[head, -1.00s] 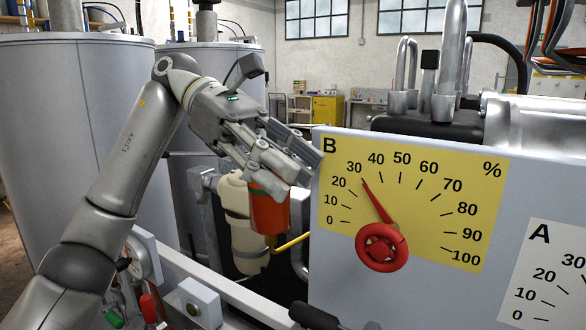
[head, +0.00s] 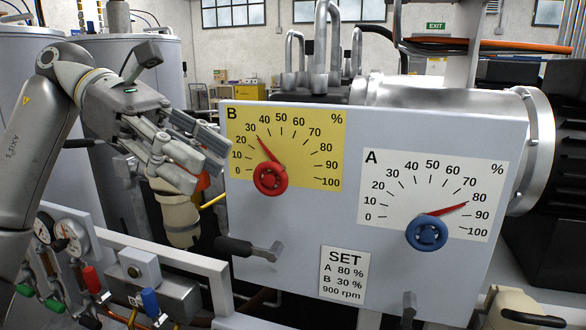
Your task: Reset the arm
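My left gripper (head: 208,163) is in the head view at the left edge of the grey control panel (head: 300,215). Its fingers look spread, with nothing between them. It is in front of an orange and cream canister (head: 180,218), partly hiding it. Whether it touches the panel cannot be told. Dial B's red knob (head: 270,179) has its pointer near 30 on a yellow scale. Dial A's blue knob (head: 426,233) has its red pointer near 80 on a white scale. My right gripper does not show.
A SET card (head: 345,275) reads A 80 %, B 30 %, 900 rpm. A black-handled lever (head: 248,248) sticks out below dial B. Gauges (head: 70,235) and coloured handles are at lower left. Metal pipes (head: 325,50) stand behind the panel. A grey tank (head: 150,70) is behind my arm.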

